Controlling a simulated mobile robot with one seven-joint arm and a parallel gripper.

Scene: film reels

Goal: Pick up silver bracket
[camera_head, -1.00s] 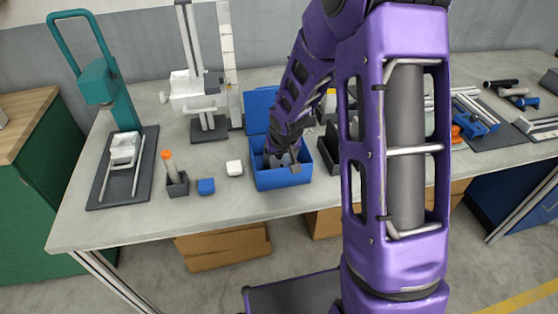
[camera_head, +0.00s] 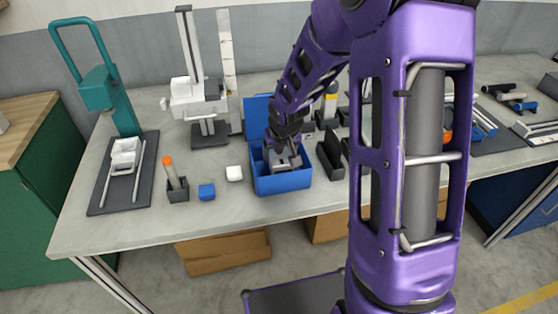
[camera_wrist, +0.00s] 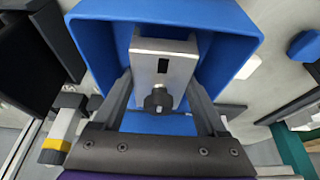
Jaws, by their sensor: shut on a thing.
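The silver bracket (camera_wrist: 165,60) is a metal piece with a dark slot and a dark knob, seen in the wrist view between my gripper's fingers. My gripper (camera_wrist: 165,95) is shut on it inside the blue box (camera_wrist: 225,15). In the head view my gripper (camera_head: 283,158) reaches down into the blue box (camera_head: 283,184), whose lid stands open at the back. The bracket is too small and covered to make out clearly in the head view. I cannot tell whether it still touches the box floor.
A white block (camera_head: 234,173), a blue block (camera_head: 207,191) and a dark holder with an orange-tipped tool (camera_head: 169,170) stand left of the box. A black holder (camera_head: 330,160) stands close on its right. The table's front strip is clear.

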